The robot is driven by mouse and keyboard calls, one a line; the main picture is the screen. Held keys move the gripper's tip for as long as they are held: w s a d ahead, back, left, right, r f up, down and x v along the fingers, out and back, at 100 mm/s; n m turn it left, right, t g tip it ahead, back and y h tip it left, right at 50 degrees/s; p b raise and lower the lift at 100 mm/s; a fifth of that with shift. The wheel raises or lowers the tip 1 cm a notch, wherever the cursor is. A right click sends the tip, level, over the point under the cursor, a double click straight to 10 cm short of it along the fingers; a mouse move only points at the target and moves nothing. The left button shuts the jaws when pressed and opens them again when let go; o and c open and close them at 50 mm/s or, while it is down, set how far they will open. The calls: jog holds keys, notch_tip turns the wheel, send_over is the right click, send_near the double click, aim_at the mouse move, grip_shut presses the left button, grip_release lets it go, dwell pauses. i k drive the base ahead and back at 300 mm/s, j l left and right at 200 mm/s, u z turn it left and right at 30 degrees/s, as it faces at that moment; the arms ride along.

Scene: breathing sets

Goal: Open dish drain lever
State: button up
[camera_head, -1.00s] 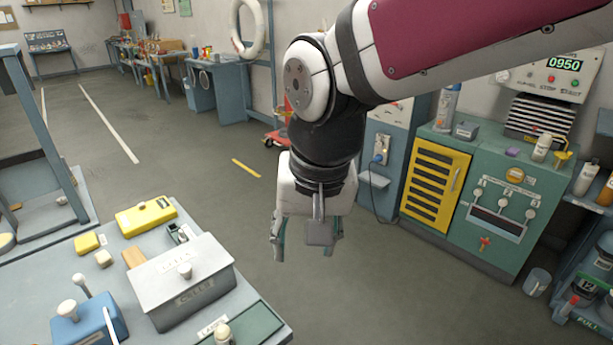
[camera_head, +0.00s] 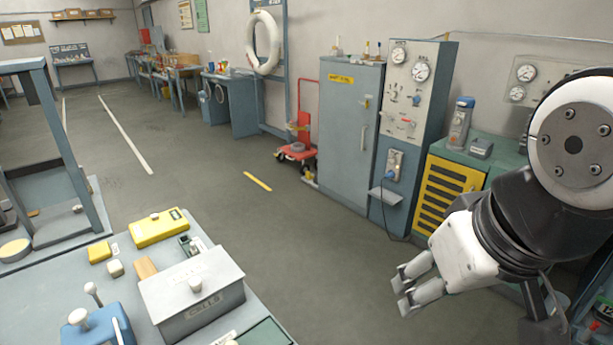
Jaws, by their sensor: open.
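My gripper (camera_head: 403,289) is open and empty, held over the floor at the lower right, its fingers pointing left. The green cabinet (camera_head: 463,157) with a yellow slatted door (camera_head: 440,199) stands behind my arm at the right. I cannot make out a dish or a drain lever now. The small red lever seen earlier low on the cabinet's front is hidden behind my arm.
A bench with a grey lidded box (camera_head: 192,296), a yellow case (camera_head: 158,228) and a blue lever unit (camera_head: 96,330) fills the lower left. A grey locker (camera_head: 343,125) and a gauge panel (camera_head: 411,108) stand at the back wall. The middle floor is clear.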

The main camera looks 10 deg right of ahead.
aim_at(91, 289)
jog(key=u, duration=1.3)
